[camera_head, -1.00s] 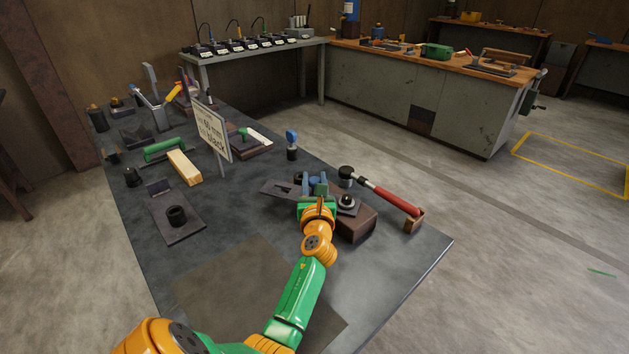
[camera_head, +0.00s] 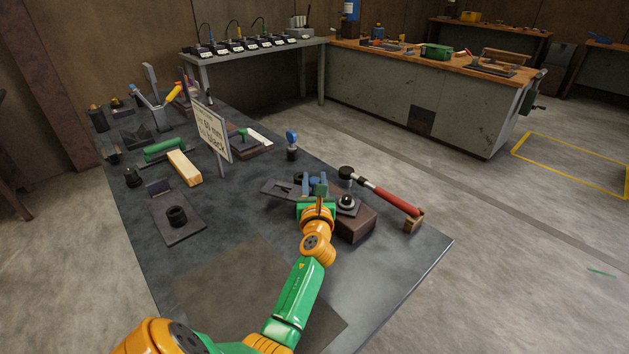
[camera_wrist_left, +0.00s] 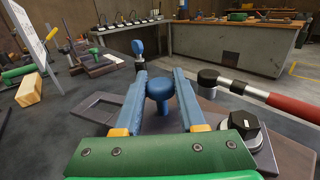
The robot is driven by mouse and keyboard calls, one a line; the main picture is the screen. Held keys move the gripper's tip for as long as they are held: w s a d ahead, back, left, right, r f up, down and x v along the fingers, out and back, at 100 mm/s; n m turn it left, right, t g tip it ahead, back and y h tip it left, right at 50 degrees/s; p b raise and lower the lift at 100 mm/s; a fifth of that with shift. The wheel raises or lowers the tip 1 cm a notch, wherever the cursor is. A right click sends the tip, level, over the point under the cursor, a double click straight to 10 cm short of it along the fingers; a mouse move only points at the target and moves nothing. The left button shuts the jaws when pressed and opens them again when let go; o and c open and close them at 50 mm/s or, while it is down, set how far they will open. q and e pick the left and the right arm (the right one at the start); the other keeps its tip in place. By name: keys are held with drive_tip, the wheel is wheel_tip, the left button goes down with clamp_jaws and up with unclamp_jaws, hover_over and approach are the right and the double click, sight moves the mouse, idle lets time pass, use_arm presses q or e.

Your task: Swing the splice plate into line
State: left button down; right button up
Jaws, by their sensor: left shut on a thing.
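The dark flat plate with a rectangular opening, which looks like the splice plate (camera_head: 270,188), lies beyond my left gripper (camera_head: 313,184) and points out to the left. It also shows left of the fingers in the left wrist view (camera_wrist_left: 79,111). A blue round-topped knob (camera_wrist_left: 160,86) stands between my two blue fingers (camera_wrist_left: 162,78), and the gripper is shut on it. The knob's foot and its joint with the plate are mostly hidden.
A blue-topped peg (camera_head: 292,146) stands behind. A sign (camera_head: 213,133) and a wooden bar (camera_head: 184,167) are to the left. The bench front is clear.

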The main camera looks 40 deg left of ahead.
use_arm(q)
drive_tip(key=shift+w+a+r+m+t+h+p, duration=0.15)
drive_tip(key=shift+w+m+t+h+p, duration=0.1)
drive_tip(key=shift+m+t+h+p, duration=0.25)
drive_tip(key=shift+w+m+t+h+p, duration=0.5)
drive_tip(key=shift+m+h+p, duration=0.1)
drive_tip(key=shift+h, duration=0.1)
drive_tip(key=shift+w+m+t+h, duration=0.5)
drive_tip(key=shift+m+h, duration=0.1)
drive_tip(key=shift+h, duration=0.4)
drive_tip(key=shift+w+f+m+t+h+b, duration=0.15)
drive_tip(key=shift+w+m+t+h, duration=0.3)
drive_tip(key=shift+h, duration=0.25)
drive_tip(key=shift+w+f+m+t+h+b, duration=0.15)
drive_tip(key=shift+w+m+t+h, duration=0.15)
drive_tip(key=shift+m+h, duration=0.35)
drive_tip(key=shift+r+h, duration=0.1)
drive_tip(key=shift+h, duration=0.15)
drive_tip(key=shift+r, duration=0.1)
drive_tip(key=c, duration=0.7)
unclamp_jaws()
drive_tip(key=shift+w, duration=0.1)
drive_tip(key=shift+o, duration=1)
drive_tip(key=shift+w, duration=0.1)
